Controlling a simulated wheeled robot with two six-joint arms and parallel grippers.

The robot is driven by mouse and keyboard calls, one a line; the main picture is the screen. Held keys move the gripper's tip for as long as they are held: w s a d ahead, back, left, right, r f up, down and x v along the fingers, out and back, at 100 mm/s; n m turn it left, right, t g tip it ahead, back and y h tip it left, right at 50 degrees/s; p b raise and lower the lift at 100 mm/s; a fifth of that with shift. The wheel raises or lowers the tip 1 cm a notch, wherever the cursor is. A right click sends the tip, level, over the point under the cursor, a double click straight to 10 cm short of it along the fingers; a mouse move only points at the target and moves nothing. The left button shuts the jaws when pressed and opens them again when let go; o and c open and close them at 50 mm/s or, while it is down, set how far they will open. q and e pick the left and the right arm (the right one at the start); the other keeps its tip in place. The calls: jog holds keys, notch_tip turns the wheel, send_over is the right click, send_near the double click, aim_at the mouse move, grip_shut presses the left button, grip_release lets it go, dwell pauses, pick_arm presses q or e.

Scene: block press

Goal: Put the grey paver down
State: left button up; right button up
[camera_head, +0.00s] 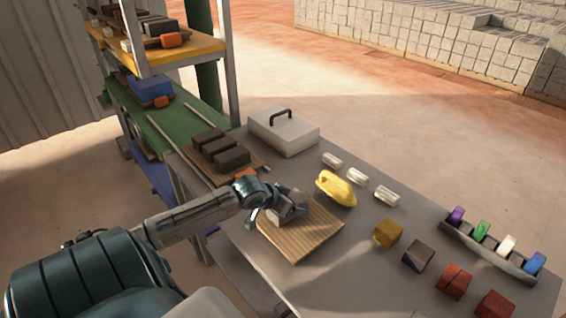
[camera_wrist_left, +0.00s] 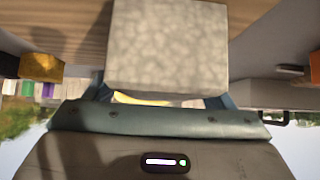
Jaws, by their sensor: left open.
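The grey paver (camera_head: 284,220) is at the wooden board (camera_head: 312,240) on the table, partly hidden by my left gripper (camera_head: 290,208). In the left wrist view the paver (camera_wrist_left: 168,45) is a mottled grey block in the upper middle, with the wood of the board (camera_wrist_left: 55,28) behind it. My left gripper is open, and its fingers are mostly hidden around the paver. I cannot tell whether the paver rests flat on the board. My right gripper is in neither view.
Coloured blocks (camera_head: 388,233) and a grey rack (camera_head: 486,246) stand to the right. A tray of dark blocks (camera_head: 205,168) and a grey lidded box (camera_head: 283,135) are at the back left.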

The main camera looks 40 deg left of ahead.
pick_arm(q)
jog(key=p+v, duration=0.1)
jog(key=v, duration=0.5)
jog(key=shift+p+v, duration=2.9)
jog(key=shift+p, duration=0.35)
